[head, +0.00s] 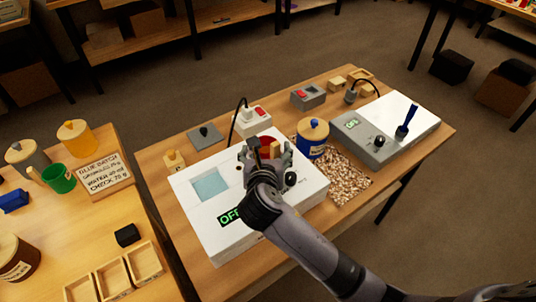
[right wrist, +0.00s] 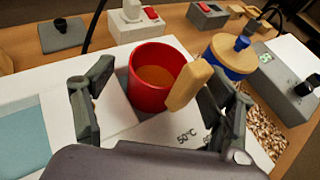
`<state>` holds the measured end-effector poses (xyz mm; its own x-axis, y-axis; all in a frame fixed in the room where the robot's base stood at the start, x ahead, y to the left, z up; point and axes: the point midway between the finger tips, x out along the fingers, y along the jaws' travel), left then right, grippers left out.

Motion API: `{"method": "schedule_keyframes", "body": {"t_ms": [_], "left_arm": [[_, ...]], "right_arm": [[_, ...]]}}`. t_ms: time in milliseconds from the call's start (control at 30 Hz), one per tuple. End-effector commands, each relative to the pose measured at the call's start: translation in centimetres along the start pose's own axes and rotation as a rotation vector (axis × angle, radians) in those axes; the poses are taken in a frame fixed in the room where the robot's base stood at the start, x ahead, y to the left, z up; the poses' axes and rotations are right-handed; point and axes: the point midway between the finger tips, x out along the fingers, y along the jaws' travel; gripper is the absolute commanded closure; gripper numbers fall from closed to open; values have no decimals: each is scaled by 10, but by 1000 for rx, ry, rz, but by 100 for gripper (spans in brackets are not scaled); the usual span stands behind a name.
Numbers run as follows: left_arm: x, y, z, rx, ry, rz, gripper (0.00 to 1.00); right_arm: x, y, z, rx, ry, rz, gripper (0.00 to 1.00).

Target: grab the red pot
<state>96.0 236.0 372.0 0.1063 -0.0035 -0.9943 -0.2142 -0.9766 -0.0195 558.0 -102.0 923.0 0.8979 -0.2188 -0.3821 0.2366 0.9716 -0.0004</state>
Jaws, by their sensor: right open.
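The red pot (right wrist: 141,93) stands upright on a white box with an "OFF" display (head: 229,216). It holds a brownish liquid. Its short pale wooden handle (right wrist: 188,86) points toward my right gripper, close to the right-hand finger. In the head view the pot (head: 268,142) is mostly hidden by my right gripper (head: 267,158). That gripper is open and empty above the box, with one finger to the left of the pot and the other just right of the handle. Contact cannot be told. My left gripper is not in view.
A yellow-and-blue lidded jar (head: 313,139) stands close right of the pot, beside a speckled mat (head: 340,175). Behind are a white unit with a red switch (head: 252,122) and a grey plate (head: 205,136). A second device (head: 385,128) stands right. Another table with pots is at left.

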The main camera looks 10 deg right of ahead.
Motion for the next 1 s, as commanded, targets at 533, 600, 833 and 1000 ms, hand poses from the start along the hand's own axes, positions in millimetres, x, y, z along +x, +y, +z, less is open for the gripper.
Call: {"method": "schedule_keyframes", "body": {"t_ms": [533,600,833,1000], "left_arm": [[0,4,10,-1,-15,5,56],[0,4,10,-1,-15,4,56],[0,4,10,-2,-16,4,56],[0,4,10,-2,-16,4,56]], "right_arm": [[24,1,-1,0,1,1,29],[24,1,-1,0,1,1,34],[24,0,-1,0,1,1,49],[24,0,-1,-1,1,1,61]]}}
